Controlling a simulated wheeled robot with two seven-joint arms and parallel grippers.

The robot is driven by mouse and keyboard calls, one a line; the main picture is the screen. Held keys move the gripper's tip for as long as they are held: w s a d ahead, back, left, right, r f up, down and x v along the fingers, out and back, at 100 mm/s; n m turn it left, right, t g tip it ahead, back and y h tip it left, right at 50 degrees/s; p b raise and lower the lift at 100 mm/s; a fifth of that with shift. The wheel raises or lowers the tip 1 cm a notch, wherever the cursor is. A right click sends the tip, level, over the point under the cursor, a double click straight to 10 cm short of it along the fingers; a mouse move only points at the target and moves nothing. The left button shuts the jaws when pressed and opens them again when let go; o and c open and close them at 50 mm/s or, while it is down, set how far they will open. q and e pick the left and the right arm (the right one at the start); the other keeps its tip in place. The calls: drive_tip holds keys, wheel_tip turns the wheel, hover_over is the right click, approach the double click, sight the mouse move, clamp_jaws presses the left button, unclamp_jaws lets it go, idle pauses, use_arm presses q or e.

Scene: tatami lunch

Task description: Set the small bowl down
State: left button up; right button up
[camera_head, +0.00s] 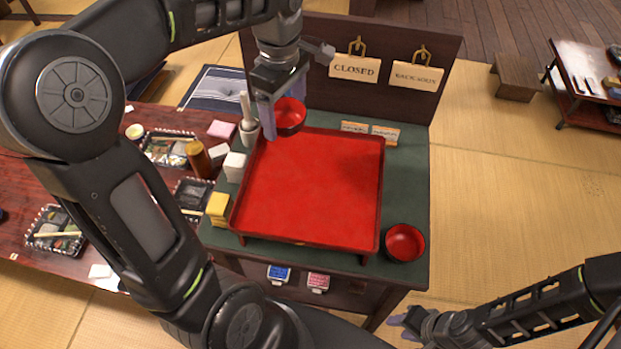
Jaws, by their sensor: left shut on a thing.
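A small bowl (291,114), red inside and dark outside, is in my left gripper (283,109) over the back left corner of the red tray. The gripper is shut on the bowl's left side, and the bowl looks tilted. I cannot tell whether the bowl touches the tray's rim below. The red tray (312,190) is empty and lies on a dark green table top (407,190). A second red bowl (405,243) stands on the table at the tray's front right corner. My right gripper (402,328) is low at the bottom, away from the table; its jaws are small and unclear.
A white utensil holder (248,133), white blocks (234,166) and yellow blocks (218,208) line the tray's left side. Small labels (384,134) stand behind it. A long table (80,205) with lunch boxes is at left.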

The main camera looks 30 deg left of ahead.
sight(286, 125)
use_arm(q)
drive_tip(key=shift+f, duration=3.1)
drive_tip(key=shift+d+f+p, duration=0.1)
drive_tip(key=shift+f+p, duration=0.2)
drive_tip(key=shift+f, duration=1.55)
drive_tip(key=shift+f, duration=0.1)
drive_tip(key=shift+f, duration=0.15)
drive_tip(key=o, duration=1.4)
wheel_tip(286, 125, up, 12)
drive_tip(key=shift+r, duration=0.25)
